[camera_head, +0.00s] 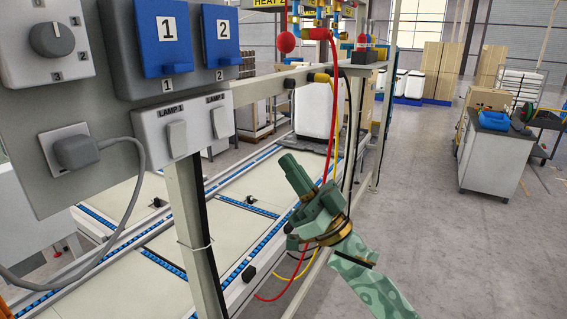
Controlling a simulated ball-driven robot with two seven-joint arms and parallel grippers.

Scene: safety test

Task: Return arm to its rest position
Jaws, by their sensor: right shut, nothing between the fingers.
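My right arm, in green tones, comes in from the lower right of the head view. My right gripper (292,166) points up and left, with its fingers shut and empty. My left gripper is not in view.
A grey control panel (100,100) with a dial, blue switches, lamp switches and a plugged-in cable (120,141) stands at the left. A metal frame and conveyor (170,252) lie behind my gripper. Red and yellow hoses hang nearby. Open floor (430,225) lies at the right, before a cabinet (490,160).

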